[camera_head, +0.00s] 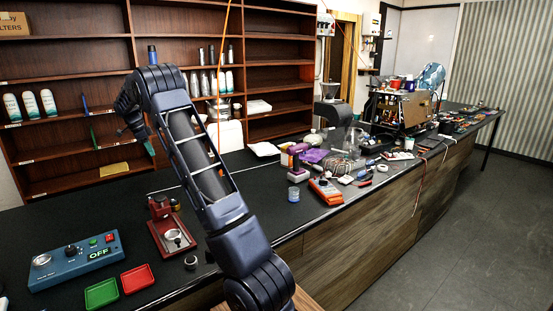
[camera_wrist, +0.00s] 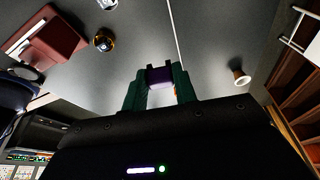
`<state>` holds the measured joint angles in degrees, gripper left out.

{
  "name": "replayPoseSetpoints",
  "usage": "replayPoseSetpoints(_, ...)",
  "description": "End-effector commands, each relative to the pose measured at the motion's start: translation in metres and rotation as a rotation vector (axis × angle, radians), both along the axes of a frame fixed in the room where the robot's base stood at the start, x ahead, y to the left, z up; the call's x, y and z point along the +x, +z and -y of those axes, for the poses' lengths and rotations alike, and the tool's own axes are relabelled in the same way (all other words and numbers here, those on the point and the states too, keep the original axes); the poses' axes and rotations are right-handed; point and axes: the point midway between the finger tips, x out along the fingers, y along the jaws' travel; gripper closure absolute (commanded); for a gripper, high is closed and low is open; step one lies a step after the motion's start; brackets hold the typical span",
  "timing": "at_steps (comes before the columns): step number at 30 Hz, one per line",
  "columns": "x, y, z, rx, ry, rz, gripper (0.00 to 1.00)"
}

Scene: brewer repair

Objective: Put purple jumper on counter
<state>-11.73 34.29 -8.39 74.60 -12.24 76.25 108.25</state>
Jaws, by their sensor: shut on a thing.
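The purple jumper (camera_wrist: 160,74) is a small purple block in the wrist view, between the green fingertips of my gripper (camera_wrist: 159,80). My gripper is shut on it. The dark counter (camera_head: 90,218) runs across the head view, and its surface fills the middle of the wrist view (camera_wrist: 215,45). The jumper appears against the counter surface; I cannot tell the gap beneath it. In the head view my arm reaches up and bends left over the counter, and the jumper cannot be made out there.
On the counter stand a blue control box (camera_head: 75,260) reading OFF, a green tray (camera_head: 102,293), a red tray (camera_head: 138,279) and a dark red stand (camera_head: 170,228). An orange device (camera_head: 326,191) and clutter lie to the right. Wooden shelves (camera_head: 60,65) stand behind.

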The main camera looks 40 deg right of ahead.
Motion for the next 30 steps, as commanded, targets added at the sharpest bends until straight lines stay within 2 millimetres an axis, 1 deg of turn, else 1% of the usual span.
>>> replayPoseSetpoints(2, 0.001, 0.009, 0.000, 0.000, 0.000, 0.003, 0.93)
replayPoseSetpoints(9, 0.001, 0.052, 0.000, 0.001, 0.001, 0.005, 0.93)
replayPoseSetpoints(14, 0.000, 0.049, 0.034, 0.000, -0.047, 0.001, 0.93)
replayPoseSetpoints(17, -0.001, 0.049, 0.057, 0.000, -0.078, 0.001, 0.93)
replayPoseSetpoints(20, -0.004, 0.049, 0.086, -0.001, -0.119, 0.000, 0.93)
replayPoseSetpoints(21, -0.005, 0.049, 0.101, -0.001, -0.140, 0.000, 0.93)
replayPoseSetpoints(23, -0.008, 0.049, 0.124, -0.001, -0.173, 0.000, 0.93)
replayPoseSetpoints(30, -0.030, 0.048, 0.226, 0.000, -0.320, 0.000, 0.93)
